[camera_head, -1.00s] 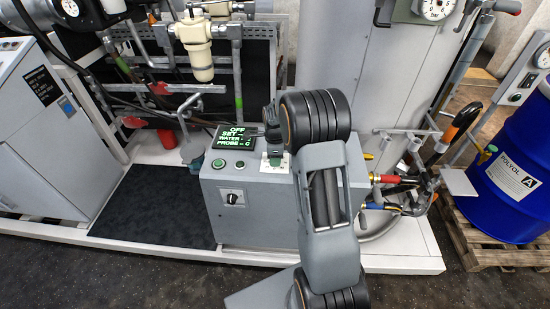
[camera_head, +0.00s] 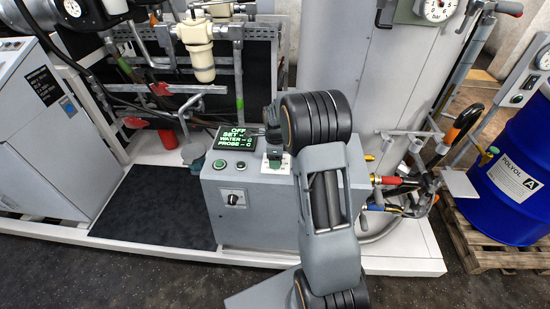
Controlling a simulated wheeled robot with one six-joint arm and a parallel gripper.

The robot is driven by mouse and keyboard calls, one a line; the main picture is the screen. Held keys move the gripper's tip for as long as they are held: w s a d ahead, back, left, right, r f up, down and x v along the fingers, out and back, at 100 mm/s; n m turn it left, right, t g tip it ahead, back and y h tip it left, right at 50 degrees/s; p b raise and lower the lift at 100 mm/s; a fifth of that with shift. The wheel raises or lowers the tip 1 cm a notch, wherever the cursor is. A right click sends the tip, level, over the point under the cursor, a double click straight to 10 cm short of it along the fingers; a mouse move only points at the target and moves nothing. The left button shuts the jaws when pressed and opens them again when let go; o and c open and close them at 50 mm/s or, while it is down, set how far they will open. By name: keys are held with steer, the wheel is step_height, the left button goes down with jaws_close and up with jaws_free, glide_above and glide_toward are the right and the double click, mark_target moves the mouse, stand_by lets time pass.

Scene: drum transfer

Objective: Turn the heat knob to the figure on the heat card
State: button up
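A grey control box (camera_head: 245,214) stands in the middle, with a small display (camera_head: 236,135) on top reading OFF, SET, WATER and PROBE. A black knob (camera_head: 232,199) on a white plate is on its front face. A white plate (camera_head: 283,166) with markings is on its top, right of the buttons. My gripper (camera_head: 273,158) points down over this plate, close to or touching what is on it. My gripper and arm cover most of that spot, so any knob there and the finger opening cannot be made out. I cannot pick out the heat card.
A green button (camera_head: 219,163) and a second button sit left of my gripper. A tall grey tank (camera_head: 385,85) stands behind, with hoses and pipes to the right. A blue drum (camera_head: 518,170) stands on a pallet at far right. A dark mat (camera_head: 155,205) lies clear at left.

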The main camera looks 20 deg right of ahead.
step_height(320, 180, up, 14)
stand_by(0.8)
steer(key=shift+f, duration=0.15)
